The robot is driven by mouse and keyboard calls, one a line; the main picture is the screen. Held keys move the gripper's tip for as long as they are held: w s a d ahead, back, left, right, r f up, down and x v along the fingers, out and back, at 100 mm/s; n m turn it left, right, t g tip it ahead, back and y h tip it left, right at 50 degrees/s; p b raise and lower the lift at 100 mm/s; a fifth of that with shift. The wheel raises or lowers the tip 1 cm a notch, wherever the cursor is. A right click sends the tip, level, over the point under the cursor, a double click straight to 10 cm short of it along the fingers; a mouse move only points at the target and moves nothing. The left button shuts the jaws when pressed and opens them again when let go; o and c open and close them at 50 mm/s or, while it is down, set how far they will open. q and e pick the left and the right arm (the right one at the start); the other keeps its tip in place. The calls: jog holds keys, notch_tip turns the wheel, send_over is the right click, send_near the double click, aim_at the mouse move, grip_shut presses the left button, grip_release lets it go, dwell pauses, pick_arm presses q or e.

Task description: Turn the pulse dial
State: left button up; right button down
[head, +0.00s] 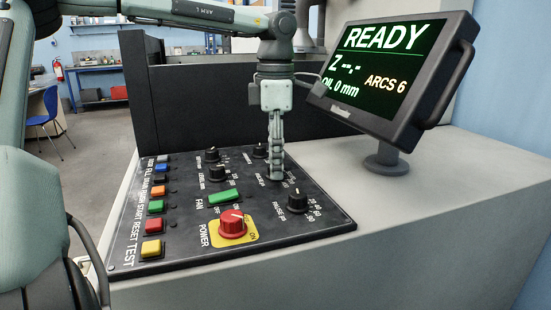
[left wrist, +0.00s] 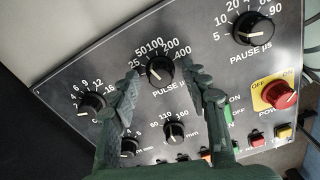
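The pulse dial (left wrist: 160,70) is a black knob on the dark control panel, with its "PULSE" label below it in the left wrist view. Its white mark points roughly toward the 50 and 100 figures. My left gripper (left wrist: 162,78) is open, with one finger on each side of the dial and a gap showing on both sides. In the head view my left gripper (head: 276,172) points straight down over the panel and mostly hides the dial. Whether the fingertips reach down to the panel I cannot tell. My right gripper is not in view.
The pause dial (head: 298,200) and several other black knobs stand close by. A red power knob (head: 232,224), a green fan switch (head: 225,197) and a column of coloured buttons (head: 152,248) share the panel. A screen (head: 392,75) reading READY stands at the right.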

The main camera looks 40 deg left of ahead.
pick_arm(q)
notch_tip(320, 180, up, 12)
dwell(0.6)
dwell(0.5)
